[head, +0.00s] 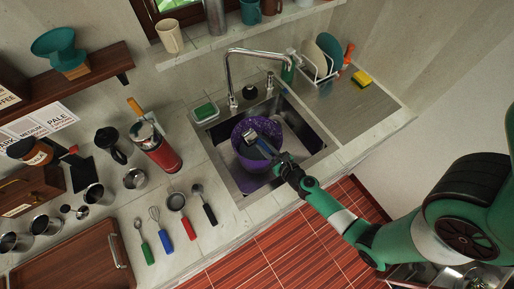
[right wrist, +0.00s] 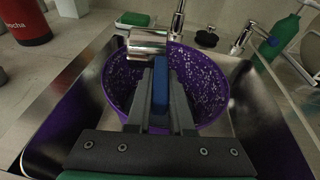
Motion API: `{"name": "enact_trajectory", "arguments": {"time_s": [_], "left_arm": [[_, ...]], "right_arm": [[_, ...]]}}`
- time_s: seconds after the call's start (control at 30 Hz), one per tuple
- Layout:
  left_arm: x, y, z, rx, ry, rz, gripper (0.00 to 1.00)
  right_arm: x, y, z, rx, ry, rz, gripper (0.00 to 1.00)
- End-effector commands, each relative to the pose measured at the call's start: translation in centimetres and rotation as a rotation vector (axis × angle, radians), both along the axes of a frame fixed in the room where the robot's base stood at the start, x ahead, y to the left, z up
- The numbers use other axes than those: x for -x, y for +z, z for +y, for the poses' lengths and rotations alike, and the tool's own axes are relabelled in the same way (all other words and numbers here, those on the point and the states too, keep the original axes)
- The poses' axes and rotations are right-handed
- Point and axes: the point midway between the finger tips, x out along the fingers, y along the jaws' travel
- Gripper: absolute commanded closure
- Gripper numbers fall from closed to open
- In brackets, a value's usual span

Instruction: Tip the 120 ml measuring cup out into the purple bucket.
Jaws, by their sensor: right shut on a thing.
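The purple bucket (head: 240,127) stands in the sink; it also shows in the right wrist view (right wrist: 212,112), with many small white specks over its inner surface. My right gripper (head: 271,153) reaches in over the bucket from the lower right. It is shut on the blue handle of the metal measuring cup (head: 249,135). In the right wrist view the shiny cup (right wrist: 147,43) is beyond the fingertips, over the bucket's far rim area, and looks turned on its side. Its inside is hidden. My left gripper is not in view.
The faucet (head: 230,75) rises behind the sink (head: 310,140). A green-and-white sponge dish (head: 205,111) sits at its upper left. A dish rack (head: 318,65) stands upper right.

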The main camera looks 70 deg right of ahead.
Motion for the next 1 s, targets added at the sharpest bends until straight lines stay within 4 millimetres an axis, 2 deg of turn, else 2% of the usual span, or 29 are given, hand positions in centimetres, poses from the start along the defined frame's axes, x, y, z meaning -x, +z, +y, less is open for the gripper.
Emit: {"name": "enact_trajectory", "arguments": {"time_s": [0.6, 0.73, 1.0], "left_arm": [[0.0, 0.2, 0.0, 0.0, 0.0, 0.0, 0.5], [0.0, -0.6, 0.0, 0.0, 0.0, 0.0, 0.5], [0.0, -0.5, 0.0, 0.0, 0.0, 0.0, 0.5]], "right_arm": [[0.1, 0.1, -0.2, -0.058, 0.0, -0.032, 1.0], [-0.5, -0.3, 0.9, 0.144, 0.01, 0.075, 1.0], [-0.6, -0.2, 1.0, 0.178, 0.003, 0.095, 1.0]]}}
